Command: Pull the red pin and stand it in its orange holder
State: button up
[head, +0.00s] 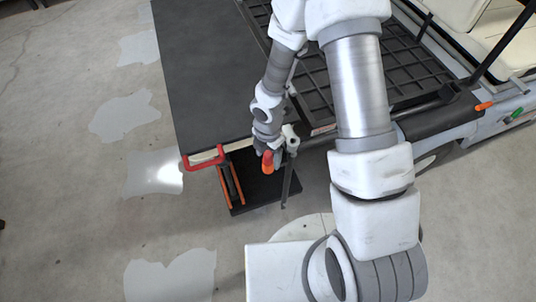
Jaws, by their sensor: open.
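A bright red U-shaped handle (187,163) at the near left corner of the dark flat panel looks like the red pin's grip; its shaft cannot be made out. An orange-edged upright frame (222,187) with a dark middle, below and right of it, looks like the orange holder. My gripper (268,153) is open, right of both and apart from the red handle. An orange-red rounded grip (267,162) is at its fingertips; I cannot tell whether they touch it. My wrist hides part of the fingers.
A dark rod (287,185) stands close right of my gripper. A black plate (262,190) lies below. The dark panel (205,70) and the cart's slatted rack (400,70) fill the far side. Bare concrete floor (60,200) is open at left.

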notch_tip(320, 180, up, 18)
jog(key=p, duration=0.6)
jog(key=shift+f+p, duration=0.25)
jog(key=shift+p, duration=0.05)
